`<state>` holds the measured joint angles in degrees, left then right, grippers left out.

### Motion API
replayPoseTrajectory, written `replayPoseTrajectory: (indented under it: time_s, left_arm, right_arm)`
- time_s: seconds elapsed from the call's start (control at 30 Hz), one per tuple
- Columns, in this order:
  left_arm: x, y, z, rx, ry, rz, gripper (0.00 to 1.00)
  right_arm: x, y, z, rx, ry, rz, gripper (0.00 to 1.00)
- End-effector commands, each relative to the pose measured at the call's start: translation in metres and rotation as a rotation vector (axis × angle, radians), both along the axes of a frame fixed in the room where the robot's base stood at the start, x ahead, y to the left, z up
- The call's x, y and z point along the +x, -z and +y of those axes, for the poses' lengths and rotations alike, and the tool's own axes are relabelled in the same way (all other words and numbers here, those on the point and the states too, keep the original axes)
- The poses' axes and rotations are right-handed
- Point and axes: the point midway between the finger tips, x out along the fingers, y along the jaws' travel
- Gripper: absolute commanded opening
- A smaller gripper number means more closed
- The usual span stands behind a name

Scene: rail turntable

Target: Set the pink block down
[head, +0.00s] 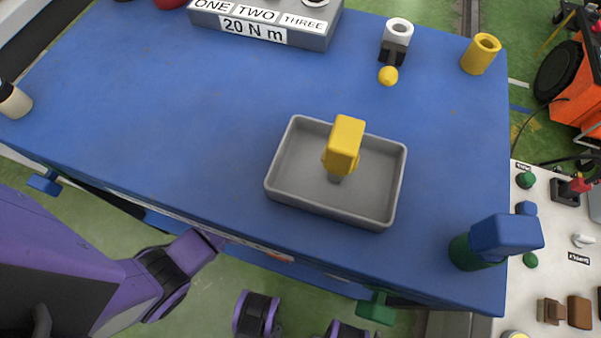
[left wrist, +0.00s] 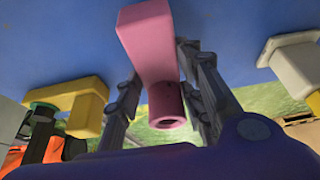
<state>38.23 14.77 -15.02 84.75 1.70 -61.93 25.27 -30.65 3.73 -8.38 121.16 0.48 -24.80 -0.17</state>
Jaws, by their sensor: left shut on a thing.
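The pink block (left wrist: 150,40) has a long squared body and a hollow round end (left wrist: 166,106). In the left wrist view it sits between the two fingers of my left gripper (left wrist: 164,75), which is shut on it. The block looks tilted in that view. I cannot tell whether it touches anything beyond the fingers. The pink block and the left gripper's fingers do not show in the head view. There, my purple left arm (head: 150,275) shows at the lower left, by the table's front edge. My right gripper is not in view.
The blue table (head: 150,110) has free room at its left and middle. A grey tray (head: 281,190) holds a yellow block (head: 345,142). A blue block (head: 505,235) stands on a green piece at the front right. A yellow cylinder (head: 480,55) and labelled grey box (head: 265,25) stand at the back.

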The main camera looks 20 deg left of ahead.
Motion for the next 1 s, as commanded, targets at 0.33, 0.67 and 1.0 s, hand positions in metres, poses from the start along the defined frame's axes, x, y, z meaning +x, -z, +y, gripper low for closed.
replayPoseTrajectory:
  time_s: [0.33, 0.67, 1.0]
  left_arm:
    - [0.0, 0.011, 0.0, 0.0, 0.0, -0.001, 0.0]
    - [0.0, 0.014, 0.0, 0.0, 0.0, 0.0, 0.54]
    - [-0.004, -0.001, 0.0, 0.0, 0.0, -0.001, 0.54]
  right_arm:
    - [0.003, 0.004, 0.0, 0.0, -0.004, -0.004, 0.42]
    - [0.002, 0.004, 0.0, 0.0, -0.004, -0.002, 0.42]
    - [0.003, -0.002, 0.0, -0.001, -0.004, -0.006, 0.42]
